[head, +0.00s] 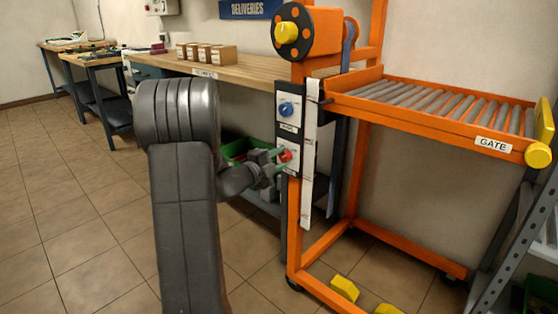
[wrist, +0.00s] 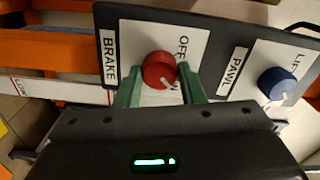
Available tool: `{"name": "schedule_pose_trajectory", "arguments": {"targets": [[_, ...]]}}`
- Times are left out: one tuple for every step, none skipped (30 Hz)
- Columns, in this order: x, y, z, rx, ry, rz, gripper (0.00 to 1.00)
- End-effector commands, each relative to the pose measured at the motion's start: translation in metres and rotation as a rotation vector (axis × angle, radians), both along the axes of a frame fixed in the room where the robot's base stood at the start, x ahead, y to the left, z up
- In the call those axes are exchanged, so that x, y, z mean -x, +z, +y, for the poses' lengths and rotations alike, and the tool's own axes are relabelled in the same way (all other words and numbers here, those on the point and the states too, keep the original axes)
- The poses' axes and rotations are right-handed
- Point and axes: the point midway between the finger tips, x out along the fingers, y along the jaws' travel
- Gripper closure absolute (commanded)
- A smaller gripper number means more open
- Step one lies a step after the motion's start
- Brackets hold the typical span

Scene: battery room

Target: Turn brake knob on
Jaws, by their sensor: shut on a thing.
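The red brake knob (head: 285,156) is the lower knob on the panel on the orange frame's post. In the wrist view the red knob (wrist: 158,68) sits on a white plate beside the BRAKE label (wrist: 109,57). My gripper (wrist: 158,86) has one green finger on each side of the red knob and is shut on it. A small white mark shows low on the knob. In the head view my gripper (head: 281,160) reaches the panel from the left.
A blue knob (head: 285,109) sits above the red one, on the plate labelled PAWL in the wrist view. An orange roller conveyor marked GATE (head: 493,144) extends right. A wooden bench (head: 230,70) with small boxes stands behind. Open tiled floor lies left.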

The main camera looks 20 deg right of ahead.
Motion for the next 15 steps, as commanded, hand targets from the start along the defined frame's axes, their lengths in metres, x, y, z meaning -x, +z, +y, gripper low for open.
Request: {"name": "schedule_pose_trajectory", "arguments": {"targets": [[0.0006, -0.0011, 0.0001, -0.002, -0.001, 0.0, 0.87], [0.0006, -0.0011, 0.0001, -0.002, -0.001, 0.0, 0.87], [0.0006, -0.0012, 0.0001, -0.003, -0.002, 0.0, 0.59], [0.0006, -0.0011, 0.0001, -0.002, -0.001, 0.0, 0.53], [0.0006, -0.0011, 0.0001, -0.002, -0.001, 0.0, 0.47], [0.0005, -0.001, 0.0, -0.002, -0.001, 0.001, 0.43], [0.0004, -0.0009, 0.0, -0.002, -0.001, 0.001, 0.43], [0.0004, -0.0008, 0.0, -0.002, -0.001, 0.001, 0.43], [0.0004, -0.0007, 0.0, -0.001, -0.001, 0.0, 0.43], [0.0004, -0.0006, 0.0001, -0.001, -0.001, 0.0, 0.43], [0.0004, -0.0006, 0.0, -0.001, -0.001, 0.0, 0.43], [0.0003, -0.0005, 0.0, -0.001, -0.001, 0.0, 0.43], [0.0003, -0.0005, 0.0001, -0.001, -0.001, 0.0, 0.43], [0.0004, -0.0004, 0.0005, -0.001, 0.0, 0.0, 0.43], [0.0007, -0.0001, 0.0017, -0.001, 0.0, 0.0, 0.43]]}}
